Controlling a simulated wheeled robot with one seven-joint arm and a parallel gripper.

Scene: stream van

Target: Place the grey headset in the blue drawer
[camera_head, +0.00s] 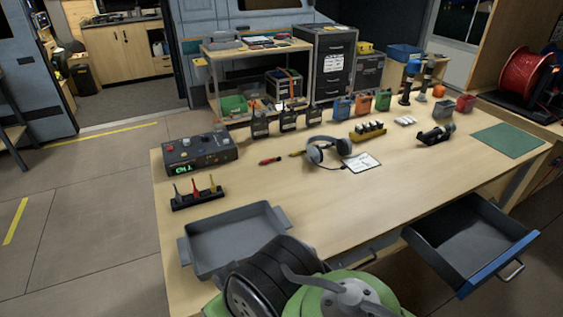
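The grey headset (329,150) lies on the wooden table near its middle, with dark ear pads and a light grey band. A white sheet of paper with writing (362,162) lies beside it to the right. The blue drawer (497,268) is pulled open at the table's right front. Its front panel is blue with a metal handle, and its dark grey inside looks empty. My gripper does not show in this view.
A grey tray (233,237) stands at the table's front left. Green-and-black reel-like parts fill the bottom centre. A control box (199,151), a tool rack (197,196), radios (288,121) and a battery strip (368,133) stand around the headset. The front middle tabletop is clear.

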